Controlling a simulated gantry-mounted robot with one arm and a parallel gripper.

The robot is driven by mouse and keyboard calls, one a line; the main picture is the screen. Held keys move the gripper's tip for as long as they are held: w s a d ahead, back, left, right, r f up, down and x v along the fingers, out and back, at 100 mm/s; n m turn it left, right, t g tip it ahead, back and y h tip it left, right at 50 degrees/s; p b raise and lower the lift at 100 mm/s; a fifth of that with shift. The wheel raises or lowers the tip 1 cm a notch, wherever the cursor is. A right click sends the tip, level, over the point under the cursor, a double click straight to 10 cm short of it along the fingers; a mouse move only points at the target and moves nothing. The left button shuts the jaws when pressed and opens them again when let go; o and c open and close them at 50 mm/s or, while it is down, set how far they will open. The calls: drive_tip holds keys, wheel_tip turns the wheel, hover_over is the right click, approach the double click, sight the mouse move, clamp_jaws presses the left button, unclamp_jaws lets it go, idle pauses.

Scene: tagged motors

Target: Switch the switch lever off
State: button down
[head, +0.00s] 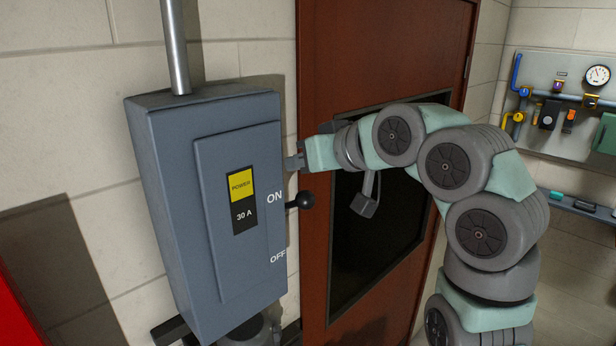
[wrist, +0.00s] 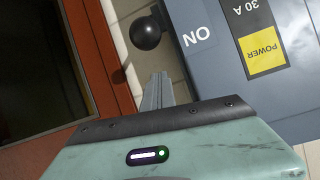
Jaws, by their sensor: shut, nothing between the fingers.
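The switch lever (head: 302,200) is a short arm with a black ball knob on the right side of a grey-blue power box (head: 170,210). Its knob sits beside the ON label, above the OFF label. In the wrist view the knob (wrist: 147,32) shows beyond my fingertips, near the ON label (wrist: 196,37). My gripper (head: 292,163) is shut and empty. It is just above the knob in the head view, close to the box's right side. In the wrist view my gripper (wrist: 157,88) points toward the knob, with a small gap showing between them.
A brown door (head: 390,45) with a dark window panel stands behind my arm. A metal conduit (head: 175,45) rises from the box's top. A panel with pipes and a gauge (head: 597,75) is at the far right. A red object (head: 14,315) is at the lower left.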

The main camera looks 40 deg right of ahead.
sight(293, 205)
drive_tip(key=shift+s+a+f, duration=0.15)
drive_tip(key=shift+s+f, duration=0.45)
drive_tip(key=shift+s, duration=0.15)
drive_tip(key=shift+s+a+f, duration=0.1)
drive_tip(key=shift+s+f, duration=0.5)
drive_tip(key=shift+s, duration=0.1)
drive_tip(key=shift+f, duration=0.1)
